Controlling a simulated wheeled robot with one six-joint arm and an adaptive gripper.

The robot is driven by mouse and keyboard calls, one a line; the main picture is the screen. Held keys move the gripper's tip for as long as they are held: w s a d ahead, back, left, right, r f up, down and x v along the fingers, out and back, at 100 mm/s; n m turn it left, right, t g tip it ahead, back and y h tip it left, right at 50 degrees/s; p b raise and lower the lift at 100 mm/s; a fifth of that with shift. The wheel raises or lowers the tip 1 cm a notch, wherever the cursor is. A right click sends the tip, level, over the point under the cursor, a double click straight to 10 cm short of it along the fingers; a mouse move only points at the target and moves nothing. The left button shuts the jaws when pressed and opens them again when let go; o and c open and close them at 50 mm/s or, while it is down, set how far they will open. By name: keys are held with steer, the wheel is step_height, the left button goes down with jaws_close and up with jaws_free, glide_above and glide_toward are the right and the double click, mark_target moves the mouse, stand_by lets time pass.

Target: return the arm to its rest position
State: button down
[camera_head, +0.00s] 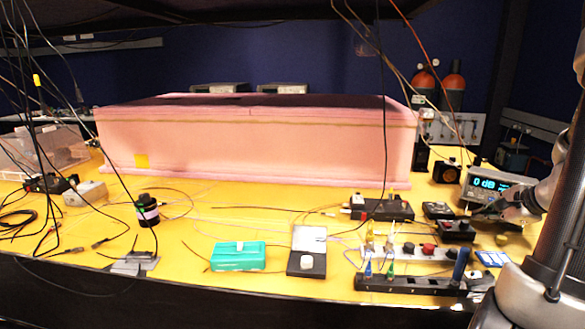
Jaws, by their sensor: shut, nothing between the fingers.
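My arm comes in at the right edge. My gripper (487,209) points left over the right end of the yellow bench (190,262). It looks dark and small here, with its fingers shut and nothing held. It is in front of the lit display box (484,184) and above a small black device (457,230). I cannot tell whether it touches either one.
A long pink foam enclosure (250,145) stands along the back. Cables hang at left and centre. Red cylinders (453,84) stand behind.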

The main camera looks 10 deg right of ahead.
steer(key=s+a+n+g, duration=0.1)
steer(key=s+a+n, duration=0.1)
steer(key=s+a, duration=0.1)
steer(key=s+a+r+n+g+y, duration=0.1)
steer(key=s+a+n+g, duration=0.1)
steer(key=s+a, duration=0.1)
steer(key=s+a+r+n+g+y, duration=0.1)
steer(key=s+a+n, duration=0.2)
steer(key=a, duration=0.1)
steer(key=shift+s+a, duration=0.15)
steer(key=shift+s, duration=0.2)
steer(key=s+a+r+n+g+h, duration=0.1)
steer(key=s+a+r+n+h, duration=0.2)
steer(key=s+a+r+n, duration=0.5)
steer(key=a+r+n, duration=0.3)
steer(key=n, duration=0.3)
steer(key=shift+s+a, duration=0.35)
steer(key=shift+a, duration=0.05)
